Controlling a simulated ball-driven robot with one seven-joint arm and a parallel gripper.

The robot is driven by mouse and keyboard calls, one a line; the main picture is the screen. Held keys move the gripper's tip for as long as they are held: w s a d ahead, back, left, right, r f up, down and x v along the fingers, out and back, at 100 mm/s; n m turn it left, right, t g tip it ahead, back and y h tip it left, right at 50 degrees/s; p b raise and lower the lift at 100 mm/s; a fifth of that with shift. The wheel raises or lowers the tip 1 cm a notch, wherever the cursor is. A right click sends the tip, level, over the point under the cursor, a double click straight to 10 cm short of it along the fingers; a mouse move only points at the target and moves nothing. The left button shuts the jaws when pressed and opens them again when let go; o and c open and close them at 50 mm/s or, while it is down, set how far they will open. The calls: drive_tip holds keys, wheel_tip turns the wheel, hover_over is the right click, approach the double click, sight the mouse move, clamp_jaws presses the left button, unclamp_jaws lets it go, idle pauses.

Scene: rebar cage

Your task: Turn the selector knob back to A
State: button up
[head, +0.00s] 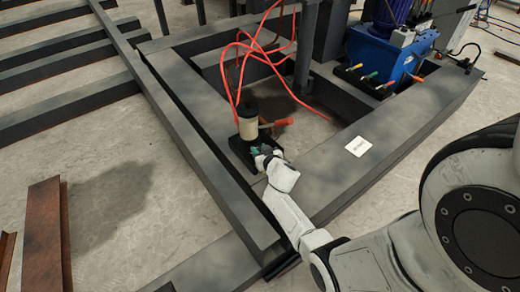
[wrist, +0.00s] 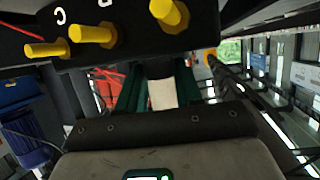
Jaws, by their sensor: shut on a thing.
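My gripper (head: 257,151) reaches the front of a small black valve block (head: 240,152) beneath a cream cylinder in the head view. In the wrist view the two dark green fingers of my gripper (wrist: 160,74) point up at a black block (wrist: 130,22) with yellow pegs and a white letter C; another letter is cut off at the top edge. The fingers are shut on the selector knob, which is mostly hidden between them and against the block's dark face. I cannot read which letter the knob points to.
An orange-red handle (head: 277,123) sticks out right of the cylinder, and red hoses (head: 238,70) loop above it. Dark steel beams (head: 205,150) frame the block closely. A blue pump unit (head: 385,60) stands at the back right.

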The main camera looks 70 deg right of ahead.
drive_tip(key=p, duration=0.1)
drive_tip(key=n+y+p, duration=0.1)
drive_tip(key=p, duration=0.1)
drive_tip(key=shift+s+d+r+t+p, duration=0.15)
drive_tip(key=shift+r+t+p, duration=0.15)
drive_tip(key=shift+r+t, duration=0.1)
drive_tip(key=shift+d+f+n+t+y+p, duration=0.2)
drive_tip(key=shift+n+t+y+p, duration=0.3)
drive_tip(key=shift+n+y+p, duration=0.6)
drive_tip(key=shift+s+f+n+t+y, duration=0.1)
drive_tip(key=shift+f+n+t+y, duration=0.15)
drive_tip(key=shift+n+t+y, duration=0.5)
drive_tip(key=shift+n+y+b, duration=0.55)
drive_tip(key=shift+n+y, duration=0.5)
drive_tip(key=shift+y, duration=0.4)
drive_tip(key=o, duration=1)
drive_tip(key=shift+r, duration=0.15)
